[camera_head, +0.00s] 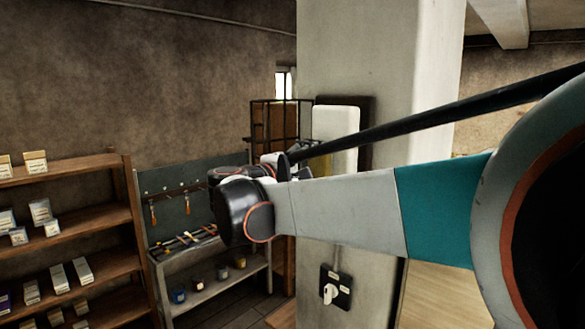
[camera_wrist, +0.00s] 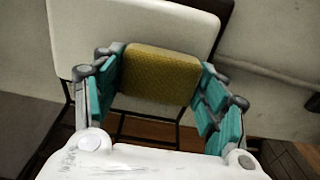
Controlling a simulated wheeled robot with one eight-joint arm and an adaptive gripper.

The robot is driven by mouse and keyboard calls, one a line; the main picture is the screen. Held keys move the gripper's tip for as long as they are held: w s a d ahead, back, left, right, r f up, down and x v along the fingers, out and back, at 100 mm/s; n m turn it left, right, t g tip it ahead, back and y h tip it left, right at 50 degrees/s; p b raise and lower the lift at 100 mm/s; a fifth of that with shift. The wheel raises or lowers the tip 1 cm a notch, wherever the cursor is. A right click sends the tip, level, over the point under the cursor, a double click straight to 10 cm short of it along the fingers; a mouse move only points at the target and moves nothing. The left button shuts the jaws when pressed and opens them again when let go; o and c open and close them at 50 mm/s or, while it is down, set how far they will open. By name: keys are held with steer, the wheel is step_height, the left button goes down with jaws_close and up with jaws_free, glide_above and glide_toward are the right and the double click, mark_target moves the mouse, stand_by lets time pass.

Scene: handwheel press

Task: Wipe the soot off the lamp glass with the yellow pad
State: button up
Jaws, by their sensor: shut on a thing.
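The lamp glass (camera_head: 337,125) is a pale upright panel with a dark backing on the concrete pillar. In the wrist view the glass (camera_wrist: 110,22) fills the upper part and looks plain off-white. I see no clear soot on the part that shows. The yellow pad (camera_wrist: 160,72) is mustard-coloured and textured. My gripper (camera_wrist: 158,65) is shut on the pad, with a teal finger at each side. The pad overlaps the lower middle of the glass; I cannot tell whether it touches.
A rotary switch box (camera_head: 335,288) is on the pillar below my arm. A dark barred cage (camera_head: 277,120) stands behind my wrist. A bench (camera_head: 205,290) with tools and small pots and a wooden shelf (camera_head: 95,163) with boxes stand at left.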

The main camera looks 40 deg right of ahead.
steer(key=shift+s+d, duration=0.15)
steer(key=shift+s, duration=0.65)
steer(key=shift+w, duration=0.15)
steer(key=w+b, duration=0.1)
steer(key=w, duration=0.3)
steer(key=shift+a, duration=0.3)
steer(key=shift+s+a, duration=0.15)
steer(key=shift+a, duration=1.25)
steer(key=shift+s+a, duration=0.15)
steer(key=shift+a, duration=1.2)
